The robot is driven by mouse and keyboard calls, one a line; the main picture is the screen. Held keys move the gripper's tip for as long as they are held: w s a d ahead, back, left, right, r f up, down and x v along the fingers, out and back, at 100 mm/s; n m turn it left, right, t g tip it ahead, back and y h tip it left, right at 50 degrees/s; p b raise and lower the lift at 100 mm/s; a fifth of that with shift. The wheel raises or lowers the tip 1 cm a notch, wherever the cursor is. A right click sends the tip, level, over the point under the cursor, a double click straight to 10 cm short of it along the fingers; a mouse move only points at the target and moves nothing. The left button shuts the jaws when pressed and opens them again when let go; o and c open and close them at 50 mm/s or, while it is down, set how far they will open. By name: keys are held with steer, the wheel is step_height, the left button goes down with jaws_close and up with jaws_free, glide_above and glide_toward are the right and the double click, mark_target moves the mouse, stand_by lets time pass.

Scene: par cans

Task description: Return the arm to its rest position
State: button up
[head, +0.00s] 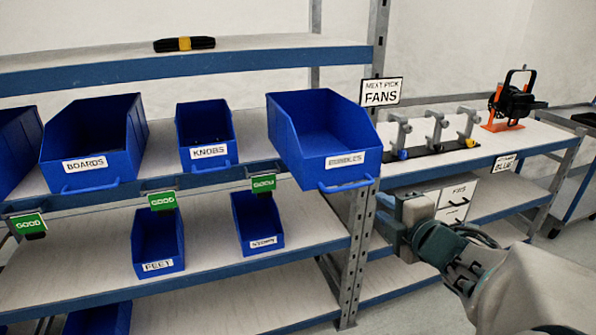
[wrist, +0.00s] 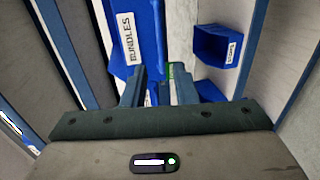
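My arm reaches in from the lower right of the head view. My gripper (head: 384,212) is in front of the shelf's right post, just right of and below the blue bundles bin (head: 318,135). In the wrist view my gripper (wrist: 158,82) shows two fingers apart, with a gap and no object clearly held between them. The bundles bin (wrist: 128,40) appears beyond the fingers, its label turned sideways. In the head view this bin juts forward over the middle shelf's front edge. Whether a finger touches it cannot be told.
The boards bin (head: 92,145) and knobs bin (head: 206,138) share that shelf. The feet bin (head: 158,240) and another small bin (head: 258,222) stand below. Right are a side bench (head: 460,155), a fans sign (head: 381,92) and an orange-and-black lamp (head: 513,102). Floor shows at lower right.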

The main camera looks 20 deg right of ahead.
steer(key=s+a+f+m+g+p, duration=0.1)
steer(key=s+a+m+g+p, duration=0.3)
steer(key=a+m+g, duration=0.2)
steer(key=s+a+f+m+g+p, duration=0.1)
steer(key=s+a+m+g+p, duration=0.3)
steer(key=a+m, duration=0.7)
steer(key=s+m+g, duration=0.1)
steer(key=g, duration=0.1)
steer(key=shift+s+f+m+g+h, duration=0.2)
steer(key=shift+m+g+h, duration=0.1)
steer(key=shift+g, duration=0.1)
